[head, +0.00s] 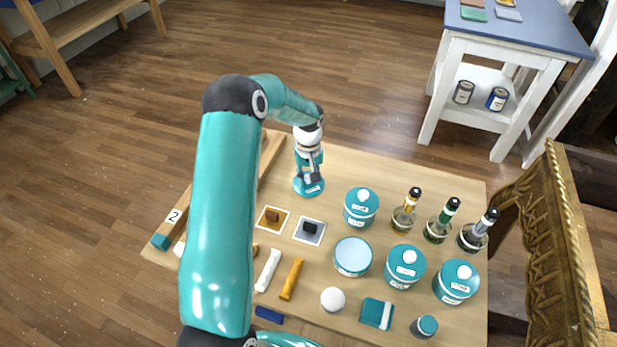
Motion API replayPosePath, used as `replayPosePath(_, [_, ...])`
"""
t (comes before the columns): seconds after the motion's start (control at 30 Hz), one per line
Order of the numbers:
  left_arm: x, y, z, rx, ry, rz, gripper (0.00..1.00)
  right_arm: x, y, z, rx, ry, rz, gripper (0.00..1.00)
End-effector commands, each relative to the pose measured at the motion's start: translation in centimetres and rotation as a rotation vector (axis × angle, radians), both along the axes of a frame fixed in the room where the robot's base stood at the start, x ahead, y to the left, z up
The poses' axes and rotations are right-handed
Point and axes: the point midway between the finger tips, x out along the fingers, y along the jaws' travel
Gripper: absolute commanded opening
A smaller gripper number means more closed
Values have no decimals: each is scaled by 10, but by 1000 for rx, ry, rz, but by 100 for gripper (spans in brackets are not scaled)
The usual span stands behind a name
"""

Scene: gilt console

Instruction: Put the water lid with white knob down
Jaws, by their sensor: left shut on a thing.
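My left gripper (309,175) points down over the back part of the wooden table and is shut on a teal lid (309,188) with a pale label. Its fingers close around the knob, which is mostly hidden. I cannot tell whether the lid touches the table or hangs just above it. An open-topped jar (353,257) with a pale blue inside stands nearer, to the right of the gripper. My right gripper is not in view.
Lidded teal jars (361,207) with white knobs stand to the right, with stoppered bottles (404,215) behind some of them. Small square trays (309,231) lie just in front of the gripper. The table top (350,168) behind the jars is clear.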

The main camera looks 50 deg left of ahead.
Motion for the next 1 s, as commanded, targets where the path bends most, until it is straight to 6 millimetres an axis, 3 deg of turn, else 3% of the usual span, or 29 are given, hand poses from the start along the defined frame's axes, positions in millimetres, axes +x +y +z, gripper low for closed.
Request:
replayPosePath(0.37, [0, 0, -7, 0, -1, 1, 0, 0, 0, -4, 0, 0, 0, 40])
replayPosePath(0.4, [0, 0, -5, 1, -2, 1, 32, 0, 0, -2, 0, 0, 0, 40])
replayPosePath(0.53, [0, 0, -5, 0, -1, 1, 51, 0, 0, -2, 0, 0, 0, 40])
replayPosePath(0.83, [0, 0, -3, 0, -1, 1, 51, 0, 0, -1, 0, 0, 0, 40])
replayPosePath(1.0, [1, 0, 8, 2, -2, 1, 51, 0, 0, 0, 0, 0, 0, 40])
